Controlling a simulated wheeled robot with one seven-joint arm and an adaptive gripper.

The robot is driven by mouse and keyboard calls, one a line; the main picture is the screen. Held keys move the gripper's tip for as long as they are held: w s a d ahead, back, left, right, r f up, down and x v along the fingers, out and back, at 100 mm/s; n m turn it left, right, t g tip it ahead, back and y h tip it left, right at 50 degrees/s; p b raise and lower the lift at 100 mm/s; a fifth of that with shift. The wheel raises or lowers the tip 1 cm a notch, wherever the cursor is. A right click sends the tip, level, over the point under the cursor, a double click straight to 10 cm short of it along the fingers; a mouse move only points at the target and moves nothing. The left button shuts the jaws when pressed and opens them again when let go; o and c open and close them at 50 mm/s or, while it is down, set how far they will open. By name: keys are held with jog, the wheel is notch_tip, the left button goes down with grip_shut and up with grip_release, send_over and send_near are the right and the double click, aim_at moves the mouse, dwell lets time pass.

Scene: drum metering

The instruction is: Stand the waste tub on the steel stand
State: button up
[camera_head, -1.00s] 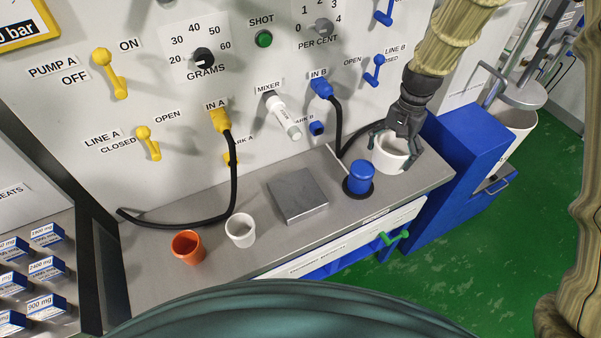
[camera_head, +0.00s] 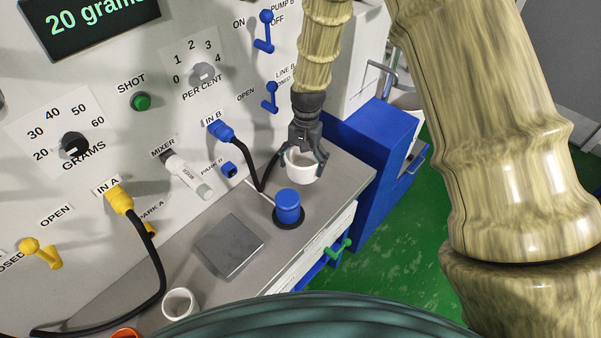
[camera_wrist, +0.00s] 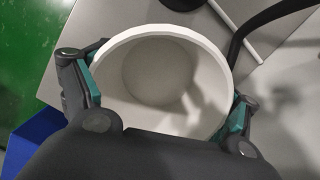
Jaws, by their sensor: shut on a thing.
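The waste tub appears to be the white round tub (camera_head: 302,167) at the right end of the counter. My gripper (camera_head: 304,158) points down and is shut on it, with a finger on each side. In the wrist view the tub (camera_wrist: 160,75) is upright, looks empty, and sits between the teal finger pads. I cannot tell whether its base touches the counter. The steel stand (camera_head: 228,245) is a flat square grey block on the counter, left of and nearer than the tub. Its top is bare.
A blue capped container (camera_head: 288,207) on a dark round base stands between tub and stand. A white cup (camera_head: 180,304) and an orange cup (camera_head: 128,333) are further left. Black hoses, the mixer (camera_head: 186,174) and the panel's levers line the back. A blue cabinet (camera_head: 362,150) adjoins right.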

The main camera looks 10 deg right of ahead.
jog(key=shift+s+f+p, duration=0.1)
jog(key=shift+f+p, duration=0.55)
jog(key=shift+f, duration=1.75)
jog(key=shift+f, duration=0.2)
jog(key=o, duration=1)
jog(key=shift+c, duration=0.2)
jog(key=shift+r, duration=0.3)
